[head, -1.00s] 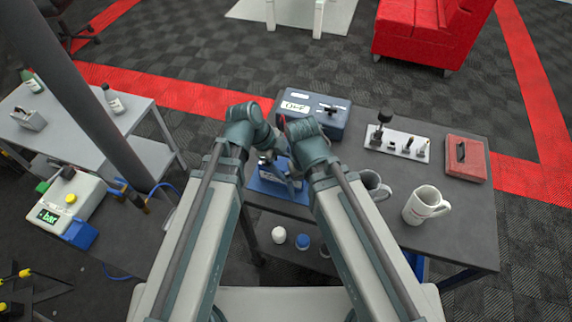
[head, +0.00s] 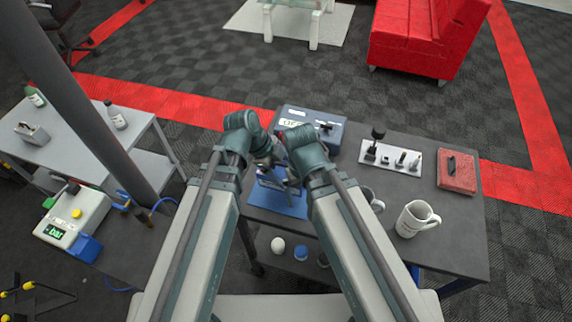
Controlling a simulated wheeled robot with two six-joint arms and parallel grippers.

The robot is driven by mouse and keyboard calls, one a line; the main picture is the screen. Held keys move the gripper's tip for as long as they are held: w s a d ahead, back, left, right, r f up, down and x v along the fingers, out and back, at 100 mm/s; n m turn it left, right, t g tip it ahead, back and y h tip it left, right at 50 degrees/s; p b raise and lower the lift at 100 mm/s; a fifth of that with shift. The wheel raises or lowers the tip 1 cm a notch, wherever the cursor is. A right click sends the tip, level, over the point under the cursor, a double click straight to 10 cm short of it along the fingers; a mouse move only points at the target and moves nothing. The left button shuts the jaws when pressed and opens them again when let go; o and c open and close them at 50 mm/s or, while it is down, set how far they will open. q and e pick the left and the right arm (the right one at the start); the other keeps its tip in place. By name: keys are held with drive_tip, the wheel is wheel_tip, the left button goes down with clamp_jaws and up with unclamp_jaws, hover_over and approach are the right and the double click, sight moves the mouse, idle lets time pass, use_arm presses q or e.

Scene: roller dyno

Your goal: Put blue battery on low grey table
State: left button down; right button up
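A small dark blue thing with a pale label (head: 274,181), perhaps the blue battery, shows between my grippers above a flat blue mat (head: 285,207). My arms and gripper links hide most of it. My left gripper (head: 268,168) and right gripper (head: 288,178) come together over the mat, close to this thing. Their fingertips are too small and covered to show whether they are open or shut. A grey table (head: 75,152) with a lower shelf stands at the left, apart from both grippers; it may be the low grey table.
The dark worktable (head: 440,235) carries a blue box with an OFF label (head: 306,122), a tool plate (head: 390,157), a red case (head: 457,172) and a white mug (head: 416,219). A grey post (head: 85,105) rises beside the left table. A gauge device (head: 72,215) stands below that table.

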use_arm(q)
wheel_tip(320, 180, up, 5)
drive_tip(key=p, duration=0.4)
drive_tip(key=shift+r, duration=0.2)
